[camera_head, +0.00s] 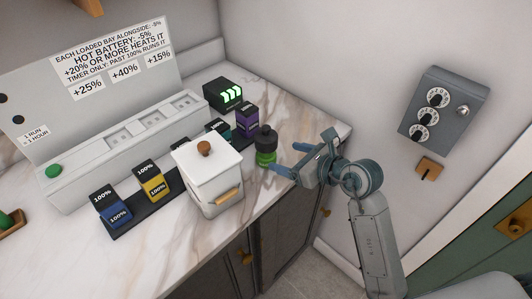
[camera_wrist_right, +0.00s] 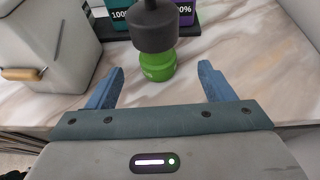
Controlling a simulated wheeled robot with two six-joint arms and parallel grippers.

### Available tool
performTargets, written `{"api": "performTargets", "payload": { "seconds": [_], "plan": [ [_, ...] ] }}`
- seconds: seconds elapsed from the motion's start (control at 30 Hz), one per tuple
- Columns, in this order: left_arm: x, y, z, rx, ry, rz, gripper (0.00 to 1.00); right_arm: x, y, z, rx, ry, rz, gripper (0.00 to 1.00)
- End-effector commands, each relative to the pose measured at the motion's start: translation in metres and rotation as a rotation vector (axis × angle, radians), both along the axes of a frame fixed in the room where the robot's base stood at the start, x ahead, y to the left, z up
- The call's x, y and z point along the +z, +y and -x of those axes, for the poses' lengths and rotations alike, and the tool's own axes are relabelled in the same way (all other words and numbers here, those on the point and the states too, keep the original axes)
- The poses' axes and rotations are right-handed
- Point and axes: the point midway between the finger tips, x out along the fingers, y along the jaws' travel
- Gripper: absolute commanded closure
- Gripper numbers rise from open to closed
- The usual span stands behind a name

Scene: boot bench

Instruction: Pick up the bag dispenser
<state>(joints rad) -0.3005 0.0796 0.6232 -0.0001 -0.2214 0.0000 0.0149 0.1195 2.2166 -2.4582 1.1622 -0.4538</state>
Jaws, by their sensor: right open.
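A small green container with a dark grey cap, seemingly the bag dispenser (camera_head: 265,155), stands upright on the marble counter near its front right edge. In the right wrist view the dispenser (camera_wrist_right: 158,62) stands straight ahead, its cap nearest the camera. My right gripper (camera_head: 290,160) is open and empty, just to the right of the dispenser. Its two blue fingers point toward it, and in the wrist view the gap between the fingertips (camera_wrist_right: 162,72) lines up with its green lower part. My left gripper is not in view.
A white lidded canister (camera_head: 209,185) stands left of the dispenser. A dark rack (camera_head: 131,222) with blue, yellow, teal and purple battery packs runs behind it. A charger (camera_head: 121,144) lies along the back. A grey dial box (camera_head: 444,107) hangs on the right wall.

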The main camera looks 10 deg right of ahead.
Motion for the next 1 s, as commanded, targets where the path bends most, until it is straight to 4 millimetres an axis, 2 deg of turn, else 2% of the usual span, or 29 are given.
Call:
{"api": "performTargets", "payload": {
  "seconds": [0.1, 0.37, 0.53, 0.67, 0.97, 1.0],
  "plan": [
    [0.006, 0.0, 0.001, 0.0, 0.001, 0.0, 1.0, -0.005, 0.01, -0.014, 0.0, 0.002, -0.006, 0.25],
    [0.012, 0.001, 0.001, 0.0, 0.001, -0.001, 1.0, -0.012, 0.022, -0.027, 0.001, 0.003, -0.005, 0.25],
    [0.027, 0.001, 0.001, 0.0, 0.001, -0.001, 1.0, -0.021, 0.037, -0.044, 0.0, 0.004, -0.007, 0.25],
    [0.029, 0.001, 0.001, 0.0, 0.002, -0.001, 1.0, -0.029, 0.045, -0.056, 0.0, 0.001, -0.005, 0.25],
    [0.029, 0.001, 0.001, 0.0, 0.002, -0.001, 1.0, -0.033, 0.048, -0.06, 0.0, 0.0, -0.003, 0.25],
    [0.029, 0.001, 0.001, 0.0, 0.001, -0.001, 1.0, -0.033, 0.048, -0.06, 0.0, 0.0, -0.003, 0.33]
  ]
}}
